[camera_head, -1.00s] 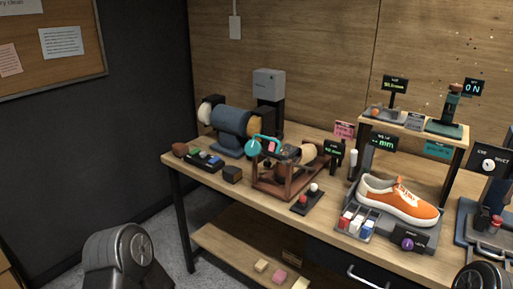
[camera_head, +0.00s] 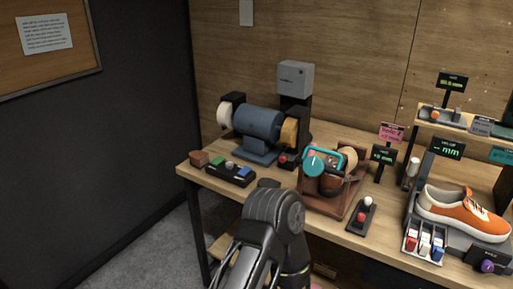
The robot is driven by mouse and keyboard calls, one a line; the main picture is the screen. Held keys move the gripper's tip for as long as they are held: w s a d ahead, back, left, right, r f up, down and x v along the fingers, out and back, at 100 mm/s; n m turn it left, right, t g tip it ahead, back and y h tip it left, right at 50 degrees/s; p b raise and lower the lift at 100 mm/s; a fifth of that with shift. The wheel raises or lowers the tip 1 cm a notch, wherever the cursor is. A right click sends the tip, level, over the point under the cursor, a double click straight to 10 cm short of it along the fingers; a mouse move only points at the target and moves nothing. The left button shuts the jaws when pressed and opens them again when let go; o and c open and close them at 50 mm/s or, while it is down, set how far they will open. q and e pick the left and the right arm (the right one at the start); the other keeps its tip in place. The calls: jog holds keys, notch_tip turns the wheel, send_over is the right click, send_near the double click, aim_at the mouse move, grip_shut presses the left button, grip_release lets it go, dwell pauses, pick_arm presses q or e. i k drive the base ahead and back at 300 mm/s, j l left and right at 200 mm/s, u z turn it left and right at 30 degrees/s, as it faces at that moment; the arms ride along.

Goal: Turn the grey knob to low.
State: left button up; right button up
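I cannot clearly make out a grey knob. A grey box (camera_head: 295,79) stands on a dark post behind the blue bench motor (camera_head: 258,124), with only a small dark label legible on its face. Neither gripper shows.
An orange sneaker (camera_head: 463,213) sits at right beside red, white and blue pieces (camera_head: 425,242). The dark wall bounds the left.

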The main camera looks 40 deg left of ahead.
aim_at(229, 165)
jog(key=j+z, duration=0.1)
jog(key=j, duration=0.7)
jog(key=k+j+z, duration=0.1)
jog(key=j, duration=0.7)
jog(key=k+j+z, duration=0.1)
jog(key=j, duration=0.7)
